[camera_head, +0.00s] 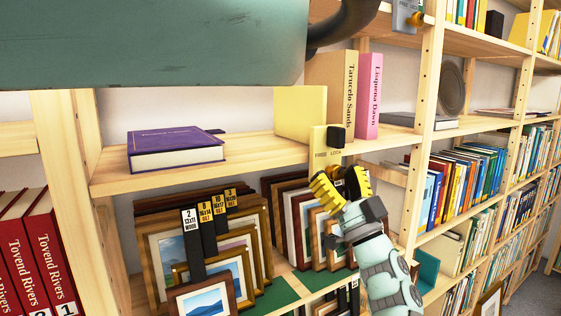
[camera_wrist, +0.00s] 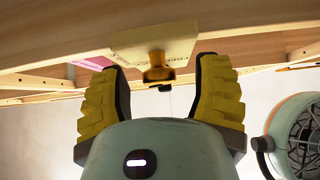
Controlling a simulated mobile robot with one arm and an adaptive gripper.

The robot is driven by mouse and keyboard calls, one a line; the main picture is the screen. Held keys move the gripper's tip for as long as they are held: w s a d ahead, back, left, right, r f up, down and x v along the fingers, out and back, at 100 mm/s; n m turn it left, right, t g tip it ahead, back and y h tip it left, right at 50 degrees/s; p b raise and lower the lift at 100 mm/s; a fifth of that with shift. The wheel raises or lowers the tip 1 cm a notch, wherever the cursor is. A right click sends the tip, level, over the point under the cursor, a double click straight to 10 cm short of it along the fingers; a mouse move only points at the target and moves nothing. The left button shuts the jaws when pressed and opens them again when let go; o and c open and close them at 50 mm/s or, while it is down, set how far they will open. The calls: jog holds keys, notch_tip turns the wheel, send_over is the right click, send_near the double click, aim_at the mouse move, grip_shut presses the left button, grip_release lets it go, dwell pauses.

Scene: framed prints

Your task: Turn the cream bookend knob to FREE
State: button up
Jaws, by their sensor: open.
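The cream bookend (camera_head: 300,112) stands on the middle shelf, left of two upright books. Its cream front plate (camera_head: 320,140) hangs over the shelf edge, with FREE at left and LOCK at right. A black block (camera_head: 337,136) sits at the plate's upper right. A brass-coloured knob (camera_wrist: 158,68) shows under the cream plate in the wrist view. My gripper (camera_head: 341,183) is open just below the plate, its yellow fingers pointing up. In the wrist view my gripper (camera_wrist: 161,76) has one finger on each side of the knob, with gaps visible. The knob's pointing direction is unclear.
A purple book (camera_head: 175,150) lies on the same shelf at left. Framed pictures (camera_head: 215,270) crowd the shelf below, close to my arm. A wooden upright (camera_head: 421,130) stands to the right. The shelf between purple book and bookend is mostly clear.

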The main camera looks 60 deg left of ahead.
jog(key=shift+a+r, duration=0.3)
jog(key=shift+r, duration=0.05)
jog(key=shift+o, duration=0.3)
jog(key=shift+f, duration=0.1)
grip_shut()
